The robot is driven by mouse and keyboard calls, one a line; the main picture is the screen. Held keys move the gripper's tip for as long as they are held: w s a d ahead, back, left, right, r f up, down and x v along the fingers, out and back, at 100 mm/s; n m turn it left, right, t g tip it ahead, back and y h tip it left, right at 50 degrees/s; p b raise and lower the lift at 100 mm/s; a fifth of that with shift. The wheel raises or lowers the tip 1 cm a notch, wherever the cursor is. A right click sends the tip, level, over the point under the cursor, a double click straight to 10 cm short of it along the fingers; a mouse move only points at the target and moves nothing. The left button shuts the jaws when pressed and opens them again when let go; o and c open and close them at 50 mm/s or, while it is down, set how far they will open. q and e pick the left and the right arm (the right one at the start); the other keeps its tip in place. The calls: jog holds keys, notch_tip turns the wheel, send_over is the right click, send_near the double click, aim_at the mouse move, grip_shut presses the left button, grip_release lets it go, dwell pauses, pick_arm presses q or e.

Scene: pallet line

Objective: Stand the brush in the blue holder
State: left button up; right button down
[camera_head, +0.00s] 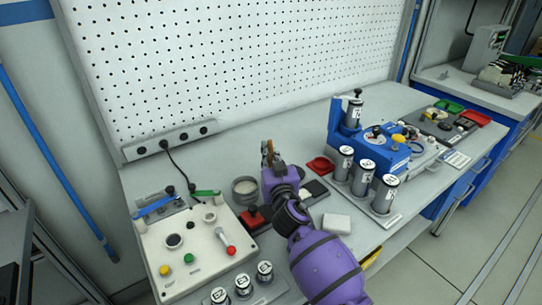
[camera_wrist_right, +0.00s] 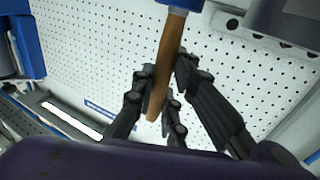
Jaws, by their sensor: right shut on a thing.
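My right gripper (camera_head: 269,160) is above the back part of the bench, in front of the pegboard. In the right wrist view its dark fingers (camera_wrist_right: 160,95) are closed around the brown wooden handle of the brush (camera_wrist_right: 168,62). In the head view only a small brown part of the brush (camera_head: 264,147) shows at the fingertips. A blue piece (camera_wrist_right: 186,4) meets the handle at the top edge of the wrist view; I cannot tell whether it is part of the brush or the holder. I cannot clearly make out the blue holder in the head view. My left gripper is not in view.
A grey round pot (camera_head: 245,191) stands left of my right gripper. A control box (camera_head: 190,245) is at the left. A blue machine (camera_head: 375,155) and several labelled cylinders (camera_head: 362,178) stand to the right. A red tray (camera_head: 321,166) lies between. The pegboard (camera_head: 240,60) rises behind.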

jog(key=shift+f, duration=0.3)
jog(key=c, duration=2.2)
grip_release()
jog(key=shift+w, duration=0.1)
jog(key=o, duration=0.4)
jog(key=shift+r, duration=0.1)
jog(key=shift+o, duration=0.2)
jog(key=shift+d+r, duration=0.1)
jog(key=shift+r, duration=0.25)
jog(key=s, duration=0.2)
jog(key=shift+s+d+f, duration=0.25)
jog(key=shift+s, duration=0.1)
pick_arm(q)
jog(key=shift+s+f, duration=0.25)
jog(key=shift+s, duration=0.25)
pick_arm(e)
jog(key=s+d, duration=0.1)
jog(key=s, duration=0.8)
jog(key=shift+d, duration=0.4)
